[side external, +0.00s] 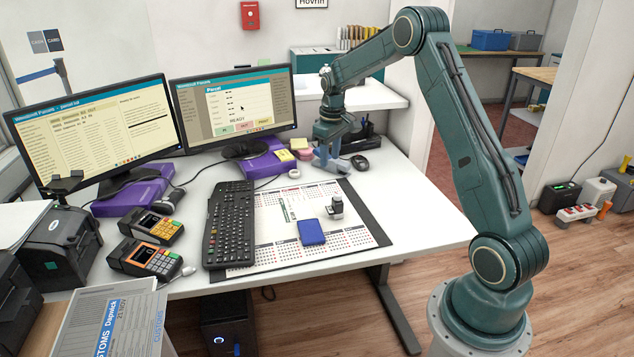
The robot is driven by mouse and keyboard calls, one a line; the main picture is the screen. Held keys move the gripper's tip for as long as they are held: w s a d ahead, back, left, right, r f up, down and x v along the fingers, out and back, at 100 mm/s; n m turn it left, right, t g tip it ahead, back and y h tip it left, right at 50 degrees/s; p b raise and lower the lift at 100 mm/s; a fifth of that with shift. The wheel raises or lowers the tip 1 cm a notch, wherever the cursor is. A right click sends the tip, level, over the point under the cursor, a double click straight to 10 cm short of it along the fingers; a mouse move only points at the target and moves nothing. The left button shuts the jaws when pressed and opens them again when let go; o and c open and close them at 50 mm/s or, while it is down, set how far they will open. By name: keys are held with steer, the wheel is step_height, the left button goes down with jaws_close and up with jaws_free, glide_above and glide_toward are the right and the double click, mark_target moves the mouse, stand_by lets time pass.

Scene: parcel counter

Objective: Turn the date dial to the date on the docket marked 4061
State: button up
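My gripper (332,165) points down above the back right of the white desk, near the desk mat's far edge. Its fingers are small here, and I cannot tell whether they are open or shut. A small dark and grey upright object (337,207), which looks like a hand stamp, stands on the desk mat in front of my gripper and apart from it. No date dial can be made out on it. A blue pad (312,232) lies beside it. No docket with a readable 4061 shows; small yellow notes (285,155) lie behind the mat.
The calendar desk mat (270,257) carries a pen-like item (284,210) and a keyboard (229,223). Two monitors (236,107) stand behind. Card terminals (152,226) and a printer (62,245) are at left. A mouse (360,163) lies right of my gripper. The desk's right front is clear.

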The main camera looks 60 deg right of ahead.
glide_above(338, 194)
steer(key=shift+g, duration=0.3)
step_height(338, 194, down, 8)
steer(key=shift+d+r, duration=0.1)
steer(key=shift+r, duration=0.15)
steer(key=shift+f, duration=0.15)
steer(key=shift+f, duration=3.75)
steer(key=shift+f, duration=0.1)
steer(key=c, duration=0.7)
